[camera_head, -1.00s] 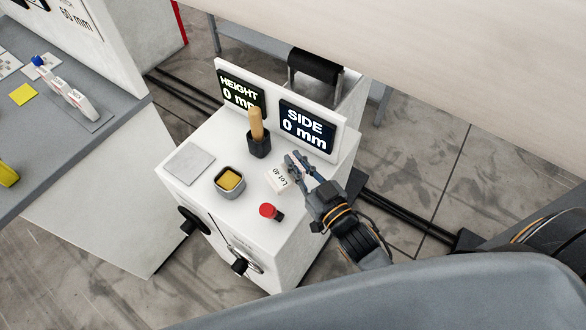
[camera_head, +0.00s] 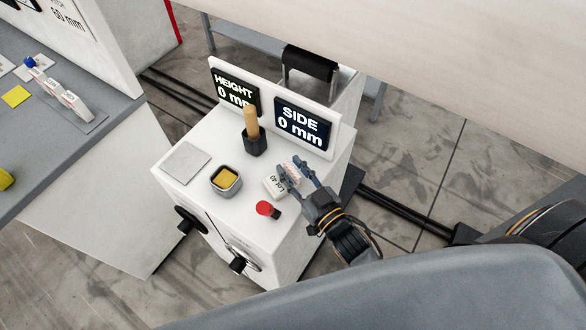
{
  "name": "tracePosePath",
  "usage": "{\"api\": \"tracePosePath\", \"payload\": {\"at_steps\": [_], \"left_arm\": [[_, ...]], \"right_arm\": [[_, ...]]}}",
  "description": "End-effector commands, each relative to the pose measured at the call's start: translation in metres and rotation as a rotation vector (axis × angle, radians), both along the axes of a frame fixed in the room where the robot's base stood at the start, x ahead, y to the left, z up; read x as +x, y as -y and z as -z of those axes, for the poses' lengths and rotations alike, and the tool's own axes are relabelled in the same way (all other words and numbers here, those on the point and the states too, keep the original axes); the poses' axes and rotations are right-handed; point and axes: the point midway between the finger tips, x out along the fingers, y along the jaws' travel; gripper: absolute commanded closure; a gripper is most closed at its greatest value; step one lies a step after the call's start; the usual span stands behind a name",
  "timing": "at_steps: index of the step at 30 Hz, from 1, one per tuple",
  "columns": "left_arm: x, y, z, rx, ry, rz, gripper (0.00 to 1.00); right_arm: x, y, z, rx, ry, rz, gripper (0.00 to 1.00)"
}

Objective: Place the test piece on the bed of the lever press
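A small white block marked "Lot 40" (camera_head: 270,187), which looks like the test piece, sits on the white top of a stand with HEIGHT and SIDE displays. My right gripper (camera_head: 293,168) is at the block's right, its two fingers spread apart. The near finger is close against or over the block; I cannot tell whether they touch. Something pale with reddish marks shows between the fingers, too small to make out. My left gripper is not in view. I cannot make out a lever press bed for certain.
The stand top (camera_head: 200,190) also holds a grey plate (camera_head: 185,163), a cup with yellow inside (camera_head: 226,181), a wooden-handled tool in a black holder (camera_head: 252,132) and a red button (camera_head: 264,208). The displays (camera_head: 303,123) rise behind. A grey bench (camera_head: 60,150) is at left.

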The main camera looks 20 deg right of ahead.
Motion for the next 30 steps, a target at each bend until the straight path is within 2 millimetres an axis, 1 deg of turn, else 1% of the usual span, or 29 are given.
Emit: {"api": "tracePosePath", "payload": {"at_steps": [5, 8, 11, 18, 21, 25, 30], "left_arm": [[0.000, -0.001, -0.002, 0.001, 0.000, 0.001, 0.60], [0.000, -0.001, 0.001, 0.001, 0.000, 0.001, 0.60], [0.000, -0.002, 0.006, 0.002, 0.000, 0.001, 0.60], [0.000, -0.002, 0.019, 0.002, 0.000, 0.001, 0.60], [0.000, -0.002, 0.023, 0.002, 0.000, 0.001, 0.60], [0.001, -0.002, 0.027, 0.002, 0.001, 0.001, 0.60], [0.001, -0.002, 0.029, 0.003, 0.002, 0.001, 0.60]], "right_arm": [[0.000, 0.000, -0.003, 0.000, 0.001, 0.000, 0.67], [-0.008, 0.002, -0.001, 0.000, -0.003, 0.000, 0.67], [-0.023, 0.006, 0.000, 0.000, -0.003, 0.000, 0.67], [-0.071, 0.019, 0.001, -0.001, -0.004, 0.000, 0.67], [-0.088, 0.024, 0.000, 0.000, -0.003, 0.000, 0.67], [-0.105, 0.028, -0.001, 0.000, -0.002, 0.000, 0.67], [-0.114, 0.032, -0.003, -0.001, 0.000, 0.000, 0.67]]}}
